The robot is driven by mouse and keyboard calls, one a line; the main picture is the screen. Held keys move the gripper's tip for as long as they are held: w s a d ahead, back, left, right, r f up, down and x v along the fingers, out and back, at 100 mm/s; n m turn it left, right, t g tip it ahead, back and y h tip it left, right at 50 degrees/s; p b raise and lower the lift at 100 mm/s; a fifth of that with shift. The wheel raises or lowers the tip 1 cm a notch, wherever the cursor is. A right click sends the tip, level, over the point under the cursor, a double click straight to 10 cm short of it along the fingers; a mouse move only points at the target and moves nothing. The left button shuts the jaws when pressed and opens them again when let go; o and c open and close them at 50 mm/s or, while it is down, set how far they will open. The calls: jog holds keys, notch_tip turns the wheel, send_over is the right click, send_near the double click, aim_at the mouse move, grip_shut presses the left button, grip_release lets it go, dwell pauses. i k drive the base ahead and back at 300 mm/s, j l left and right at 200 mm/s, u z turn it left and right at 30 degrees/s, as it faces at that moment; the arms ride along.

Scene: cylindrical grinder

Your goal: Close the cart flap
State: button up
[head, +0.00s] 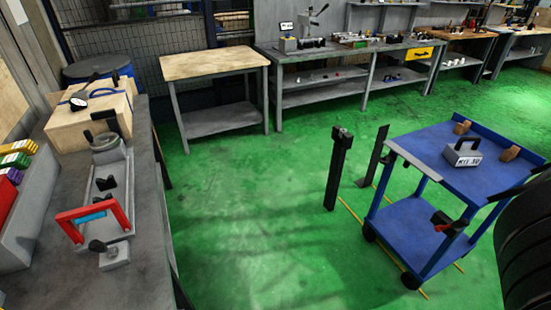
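A blue two-shelf cart (424,143) stands on the green floor at the right in the head view. A pale grey strip (405,160) runs along the left edge of its top. A thin dark panel (521,188) shows at the right front edge of the top, and I cannot tell for sure whether it is the flap or how it is hinged. A black and red fitting (449,224) sits by the cart's front, below the top. My gripper is not in view.
A grey labelled block (462,154) and two wooden pieces sit on the cart's top. A dark post (338,168) and an upright dark plate (376,155) stand left of it. A dark ribbed shape fills the right edge. Green floor lies open left of the posts.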

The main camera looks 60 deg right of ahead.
aim_at(410, 160)
jog(key=z, duration=2.8)
jog(key=i+j+u, duration=0.2)
jog(key=i+u, duration=0.25)
jog(key=i+j+u, duration=0.1)
jog(key=i+u, duration=0.35)
jog(key=k, duration=0.1)
